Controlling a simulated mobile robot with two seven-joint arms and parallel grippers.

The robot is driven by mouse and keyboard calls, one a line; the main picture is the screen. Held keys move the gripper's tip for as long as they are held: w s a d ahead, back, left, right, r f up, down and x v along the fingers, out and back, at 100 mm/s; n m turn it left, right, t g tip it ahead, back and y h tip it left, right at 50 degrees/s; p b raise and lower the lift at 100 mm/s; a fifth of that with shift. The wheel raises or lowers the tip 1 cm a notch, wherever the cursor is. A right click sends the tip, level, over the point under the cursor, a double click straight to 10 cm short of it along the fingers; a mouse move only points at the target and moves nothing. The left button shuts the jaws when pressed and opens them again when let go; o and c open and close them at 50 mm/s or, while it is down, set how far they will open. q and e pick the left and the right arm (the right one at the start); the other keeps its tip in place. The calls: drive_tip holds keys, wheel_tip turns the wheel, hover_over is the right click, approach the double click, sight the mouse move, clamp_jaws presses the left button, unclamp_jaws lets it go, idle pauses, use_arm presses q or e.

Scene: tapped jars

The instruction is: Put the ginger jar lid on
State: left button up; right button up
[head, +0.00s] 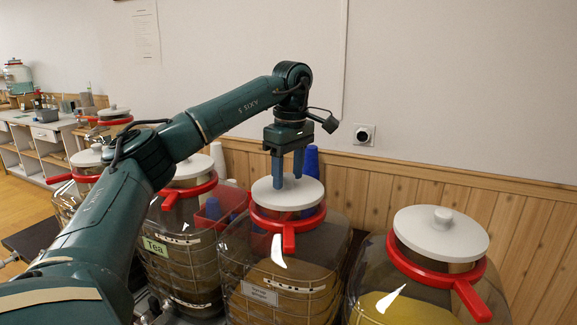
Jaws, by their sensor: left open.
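A white round lid (284,201) lies level over the mouth of the middle large clear jar (279,262), inside its red ring and handle (289,240). This jar holds brown liquid and has a small pale label (259,293), too small to read surely. My left gripper (287,179) points straight down over this lid. Its two blue fingers are open, with their tips at the middle of the lid's top. The fingers hide the lid's knob, so I cannot tell whether they touch it. My right gripper is out of view.
A jar with a white lid (441,232) stands at right. A jar labelled Tea (156,246) stands at left, beside my left arm. A wood-panelled wall (400,190) closes the back.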

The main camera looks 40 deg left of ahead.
use_arm(q)
wheel_tip(320, 180, up, 13)
drive_tip(key=p, duration=0.2)
drive_tip(key=shift+d+p, duration=0.3)
drive_tip(key=shift+p, duration=0.05)
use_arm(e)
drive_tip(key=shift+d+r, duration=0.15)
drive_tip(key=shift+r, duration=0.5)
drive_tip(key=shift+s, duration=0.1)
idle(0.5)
